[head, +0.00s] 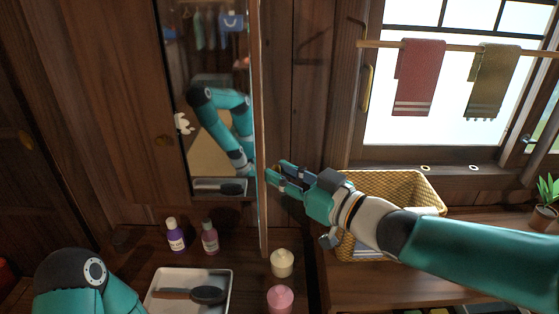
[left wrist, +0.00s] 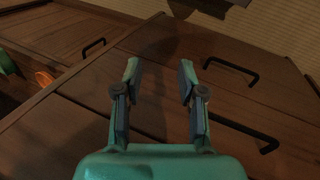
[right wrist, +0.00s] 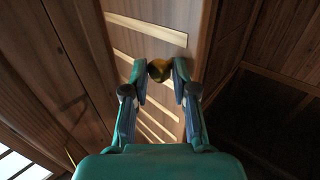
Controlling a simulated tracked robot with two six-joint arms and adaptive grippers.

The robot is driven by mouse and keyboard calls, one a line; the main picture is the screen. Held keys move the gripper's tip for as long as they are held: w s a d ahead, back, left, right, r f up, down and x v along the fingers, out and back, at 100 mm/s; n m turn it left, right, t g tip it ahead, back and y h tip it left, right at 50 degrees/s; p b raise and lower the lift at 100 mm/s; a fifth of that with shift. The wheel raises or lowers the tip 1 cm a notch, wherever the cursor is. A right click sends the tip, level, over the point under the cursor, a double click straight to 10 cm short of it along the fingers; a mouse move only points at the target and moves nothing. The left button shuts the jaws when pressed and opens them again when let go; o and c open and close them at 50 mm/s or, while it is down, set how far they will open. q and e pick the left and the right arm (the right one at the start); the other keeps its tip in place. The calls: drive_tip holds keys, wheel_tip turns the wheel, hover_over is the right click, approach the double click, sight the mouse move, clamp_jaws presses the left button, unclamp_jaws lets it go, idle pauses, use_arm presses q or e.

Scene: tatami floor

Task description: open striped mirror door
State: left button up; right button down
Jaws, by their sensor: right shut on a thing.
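The striped door (right wrist: 150,40) shows pale slanted bars on brown wood in the right wrist view. In the head view the door (head: 261,110) is seen nearly edge-on, standing out from the wall. My right gripper (right wrist: 160,72) is shut on its round brass knob (right wrist: 159,69); in the head view the right gripper (head: 272,175) meets the door's right side. A mirror surface (head: 205,65) left of the door's edge reflects a teal arm. My left gripper (left wrist: 159,70) is open and empty above wooden drawer fronts with black handles; the head view shows only my left arm.
A white tray (head: 228,285) with a dark brush (head: 207,295), two bottles (head: 176,235) and two jars (head: 282,263) stand on the counter near the door's lower edge. A wicker basket (head: 425,188) sits behind my right arm. Towels (head: 418,75) hang at the window.

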drive_tip(key=w+d+n+g+p, duration=0.1)
drive_tip(key=p, duration=0.2)
drive_tip(key=w+d+n+g+y+p, duration=0.1)
drive_tip(key=d+p, duration=0.1)
drive_tip(key=p, duration=0.1)
drive_tip(key=w+d+g+y+p, duration=0.1)
drive_tip(key=p, duration=0.1)
drive_tip(key=shift+d+r+n+g+p, duration=0.2)
drive_tip(key=shift+r+n+g+p, duration=0.1)
drive_tip(key=shift+r+n+p, duration=0.1)
drive_tip(key=c, duration=1.3)
unclamp_jaws()
drive_tip(key=o, duration=0.3)
drive_tip(key=shift+w+a+f, duration=0.2)
drive_tip(key=shift+w+f, duration=0.05)
drive_tip(key=shift+w, duration=0.25)
drive_tip(key=shift+s+d, duration=0.1)
drive_tip(key=shift+s, duration=0.05)
